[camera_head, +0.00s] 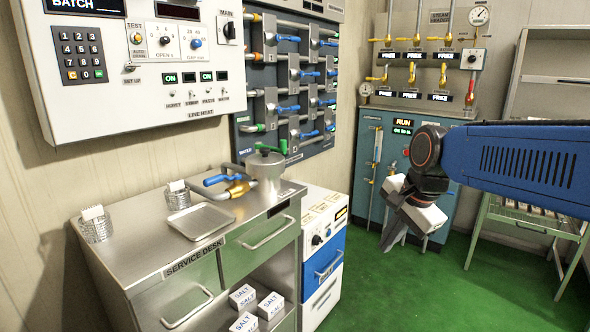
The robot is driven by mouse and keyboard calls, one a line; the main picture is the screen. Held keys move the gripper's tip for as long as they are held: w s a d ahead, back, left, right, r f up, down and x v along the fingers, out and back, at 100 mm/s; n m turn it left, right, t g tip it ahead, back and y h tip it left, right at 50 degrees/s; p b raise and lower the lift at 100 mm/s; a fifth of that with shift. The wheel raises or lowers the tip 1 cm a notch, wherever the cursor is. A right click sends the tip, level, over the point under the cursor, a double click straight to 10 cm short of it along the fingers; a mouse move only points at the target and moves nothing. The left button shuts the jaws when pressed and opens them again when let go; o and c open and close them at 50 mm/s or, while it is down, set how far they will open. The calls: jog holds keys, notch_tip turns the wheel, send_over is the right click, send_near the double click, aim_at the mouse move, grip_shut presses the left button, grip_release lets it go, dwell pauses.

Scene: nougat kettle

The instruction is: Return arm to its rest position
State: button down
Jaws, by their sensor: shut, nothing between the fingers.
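My gripper (394,238) hangs at the end of my blue arm, which reaches in from the right edge of the head view. Its grey fingers point down and are shut with nothing held. It is in the air in front of the teal cabinet, right of the service desk and apart from it.
Salt boxes (243,297) sit below. A teal cabinet (369,195) and green rack (524,222) stand behind. Green floor (420,290) is clear.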

jog(key=s+d+f+n, duration=0.2)
jog(key=s+f+n, duration=0.1)
jog(key=s, duration=0.3)
jog(key=s+d+f+n+h, duration=0.1)
jog(key=s+d+f+n, duration=0.2)
jog(key=s+n, duration=0.2)
jog(key=s+d+f+n+t, duration=0.1)
jog(key=s+d+f+n, duration=0.2)
jog(key=s, duration=0.4)
jog(key=shift+s+f+n+h, duration=0.3)
jog(key=shift+f+n+h, duration=0.1)
jog(key=shift+n, duration=0.4)
